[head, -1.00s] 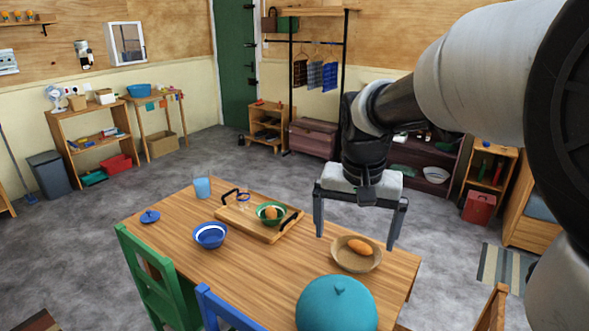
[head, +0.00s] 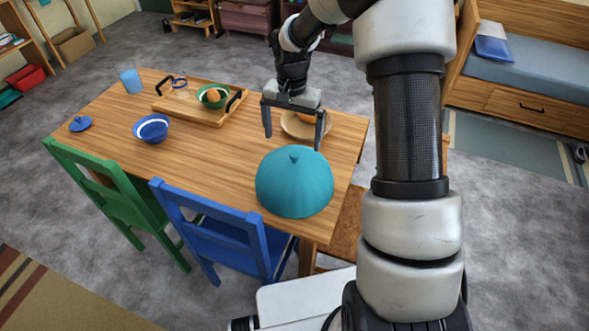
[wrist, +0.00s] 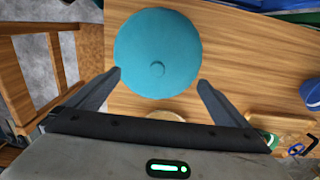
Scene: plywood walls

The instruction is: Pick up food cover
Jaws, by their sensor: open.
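The food cover (head: 295,186) is a teal dome with a small knob on top. It sits near the front right edge of the wooden table. It also shows in the wrist view (wrist: 157,45), knob facing the camera, ahead of the fingers. My gripper (head: 293,143) is open and empty. In the head view its fingers hang just behind the cover, in front of a tan bowl. In the wrist view my gripper's fingertips (wrist: 159,78) lie either side of the cover's near edge. I cannot tell how high they are above it.
The tan bowl (head: 291,125) holds an orange-brown item behind my gripper. A wooden tray (head: 180,110) with a green bowl (head: 203,101), a blue bowl (head: 151,137) and a blue cup (head: 131,84) stand further left. A blue chair (head: 215,215) and a green chair (head: 105,180) line the front.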

